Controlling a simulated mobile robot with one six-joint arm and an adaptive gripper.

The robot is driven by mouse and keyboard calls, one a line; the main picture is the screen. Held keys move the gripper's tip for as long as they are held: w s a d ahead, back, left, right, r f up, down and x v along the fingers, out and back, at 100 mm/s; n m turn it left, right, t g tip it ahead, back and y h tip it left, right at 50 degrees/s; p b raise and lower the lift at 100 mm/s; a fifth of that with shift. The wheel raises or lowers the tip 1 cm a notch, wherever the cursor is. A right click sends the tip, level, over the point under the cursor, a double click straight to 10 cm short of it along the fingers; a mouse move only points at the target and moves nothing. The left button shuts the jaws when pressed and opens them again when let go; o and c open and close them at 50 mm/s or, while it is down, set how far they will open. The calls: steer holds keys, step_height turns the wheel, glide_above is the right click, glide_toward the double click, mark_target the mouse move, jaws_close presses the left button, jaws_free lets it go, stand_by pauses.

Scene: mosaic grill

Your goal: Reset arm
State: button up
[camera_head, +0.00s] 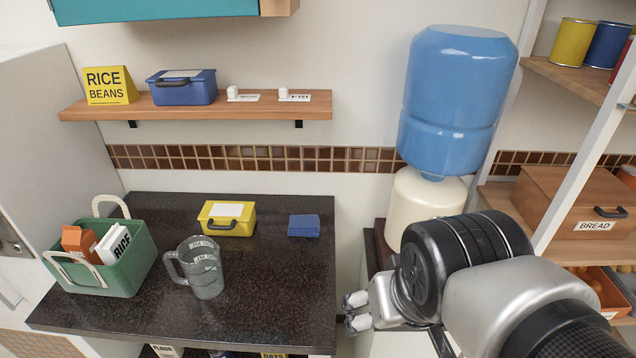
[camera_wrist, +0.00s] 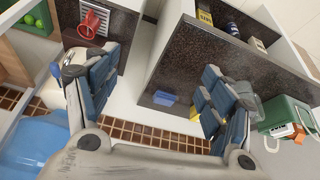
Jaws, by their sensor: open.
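My gripper (camera_head: 356,311) is just right of the dark counter's right edge, in front of the water dispenser. In the wrist view its two dark-blue padded fingers stand wide apart, and my open gripper (camera_wrist: 160,75) has nothing between them but background. My arm reaches in from the lower right of the head view, with the wrist close to the dispenser. Whether they touch cannot be told.
The blue water bottle (camera_head: 455,95) stands behind my wrist. Shelves with a bread box (camera_head: 560,215) are at right.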

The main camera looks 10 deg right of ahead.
steer(key=shift+n+y, duration=0.4)
steer(key=shift+n, duration=0.1)
steer(key=s+a, duration=0.2)
steer(key=s, duration=0.1)
steer(key=shift+s+a, duration=0.1)
steer(key=shift+s, duration=0.2)
stand_by(0.7)
